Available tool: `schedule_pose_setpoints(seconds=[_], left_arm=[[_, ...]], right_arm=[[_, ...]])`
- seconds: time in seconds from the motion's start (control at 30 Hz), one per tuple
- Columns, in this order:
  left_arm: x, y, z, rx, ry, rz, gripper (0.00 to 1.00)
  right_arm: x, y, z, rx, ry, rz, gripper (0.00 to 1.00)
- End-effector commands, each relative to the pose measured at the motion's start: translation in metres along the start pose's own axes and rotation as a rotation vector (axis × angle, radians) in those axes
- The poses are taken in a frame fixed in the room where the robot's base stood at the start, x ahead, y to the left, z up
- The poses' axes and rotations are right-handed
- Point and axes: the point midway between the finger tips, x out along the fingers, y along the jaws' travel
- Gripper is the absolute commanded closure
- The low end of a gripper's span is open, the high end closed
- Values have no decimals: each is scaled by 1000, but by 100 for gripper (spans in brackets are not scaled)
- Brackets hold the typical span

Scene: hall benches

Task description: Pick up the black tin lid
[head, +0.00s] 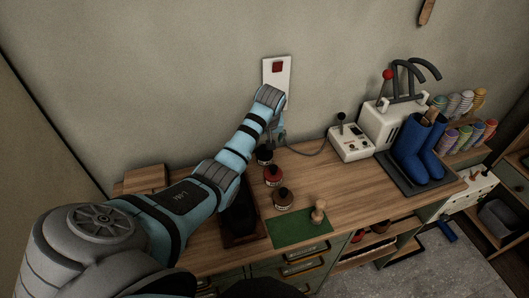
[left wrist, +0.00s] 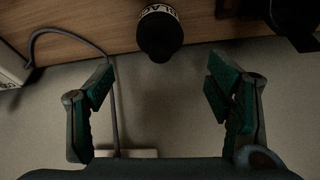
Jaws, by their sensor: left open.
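The black tin (head: 264,158) stands near the back of the wooden bench, behind a red tin and a brown tin. In the left wrist view its dark round lid (left wrist: 160,38) is at top centre, above a white label band with lettering. The lid appears to be on the tin. My left gripper (head: 279,136) is just above and behind the tin, near the wall. In the left wrist view the left gripper (left wrist: 160,88) has its fingers wide apart with nothing between them, and the tin is beyond the fingertips. My right gripper does not show.
The red tin (head: 272,176) and brown tin (head: 283,199) stand in front. A green mat (head: 293,231) is nearer the bench edge. A cable runs to a white control box (head: 351,145) on the right. Blue boots (head: 410,145) stand farther right. A wall plate (head: 269,72) is behind my arm.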

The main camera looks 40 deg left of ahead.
Motion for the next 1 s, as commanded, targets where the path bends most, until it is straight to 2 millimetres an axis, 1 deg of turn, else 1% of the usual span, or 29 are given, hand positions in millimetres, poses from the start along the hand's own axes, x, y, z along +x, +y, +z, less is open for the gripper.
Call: schedule_pose_setpoints(seconds=[0.17,0.3,0.4,0.57,0.67,0.8,0.83,0.87,0.9,0.93,0.97,1.0], left_arm=[[26,-1,2,-1,-2,-2,27],[55,-1,2,-1,0,-1,27],[62,-1,2,0,1,0,27],[61,-1,1,0,2,0,27],[61,-1,1,0,2,0,41],[61,-1,1,0,2,0,64],[61,-1,1,0,2,0,68],[61,-1,1,0,2,1,68],[61,-1,1,0,2,1,71],[61,-1,1,0,1,1,77],[61,-1,1,0,1,1,81],[61,-1,1,0,1,1,81]], right_arm=[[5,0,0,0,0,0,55],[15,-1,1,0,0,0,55],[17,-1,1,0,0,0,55],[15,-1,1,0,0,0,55],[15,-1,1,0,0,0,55],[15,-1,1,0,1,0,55],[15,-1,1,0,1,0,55],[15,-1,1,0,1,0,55],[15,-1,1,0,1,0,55],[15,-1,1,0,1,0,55],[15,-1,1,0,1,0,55],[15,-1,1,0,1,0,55]])
